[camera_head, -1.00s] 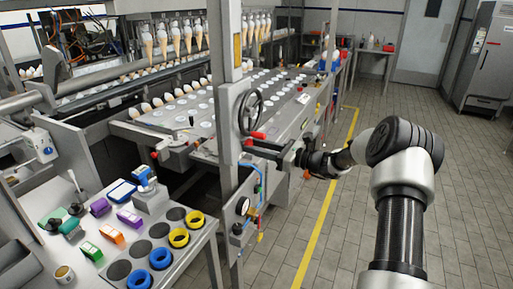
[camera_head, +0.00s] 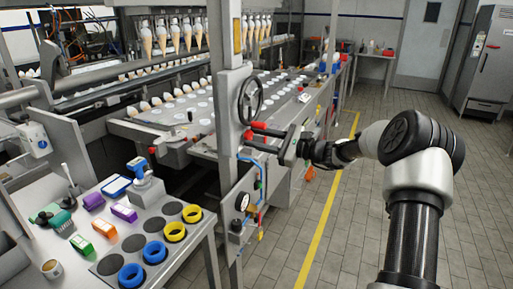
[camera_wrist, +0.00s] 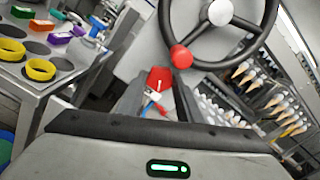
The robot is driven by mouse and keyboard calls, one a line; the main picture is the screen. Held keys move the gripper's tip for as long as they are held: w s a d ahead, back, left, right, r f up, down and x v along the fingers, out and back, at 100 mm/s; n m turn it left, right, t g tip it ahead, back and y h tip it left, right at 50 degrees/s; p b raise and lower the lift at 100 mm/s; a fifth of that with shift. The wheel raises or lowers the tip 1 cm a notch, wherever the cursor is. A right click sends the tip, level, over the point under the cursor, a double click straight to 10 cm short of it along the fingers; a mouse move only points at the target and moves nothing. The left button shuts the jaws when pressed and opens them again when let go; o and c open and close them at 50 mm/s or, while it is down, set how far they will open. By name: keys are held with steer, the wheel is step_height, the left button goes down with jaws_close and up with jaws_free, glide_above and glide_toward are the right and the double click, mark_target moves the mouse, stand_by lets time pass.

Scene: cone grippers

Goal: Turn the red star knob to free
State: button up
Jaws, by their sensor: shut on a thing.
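The red star knob (camera_wrist: 159,78) shows in the wrist view between the two fingers of my gripper (camera_wrist: 158,92), on the side of a grey post. My gripper is shut on it, and the fingers hide part of it. In the head view my gripper (camera_head: 256,139) reaches leftward to the post, below the handwheel, with its fingers at the red parts there. The knob's markings cannot be read.
A black handwheel (camera_wrist: 216,40) with a red ball handle (camera_wrist: 181,57) is very close above my fingers. A gauge (camera_head: 242,201) and coloured tubes are lower on the post. A table (camera_head: 188,257) with rings and small boxes stands left. Open floor (camera_head: 345,230) lies right.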

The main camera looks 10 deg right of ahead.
steer(key=n+b, duration=0.4)
steer(key=b, duration=0.1)
steer(key=shift+f+n+b, duration=0.3)
steer(key=shift+f+b, duration=0.05)
steer(key=n+b, duration=0.3)
steer(key=b, duration=0.2)
steer(key=shift+n, duration=0.3)
steer(key=n+b, duration=0.2)
steer(key=shift+r+b, duration=0.1)
steer(key=shift+b, duration=0.25)
steer(key=shift+r+n, duration=0.2)
steer(key=shift+n, duration=0.6)
steer(key=o, duration=1)
steer(key=shift+o, duration=0.2)
steer(key=shift+r, duration=0.1)
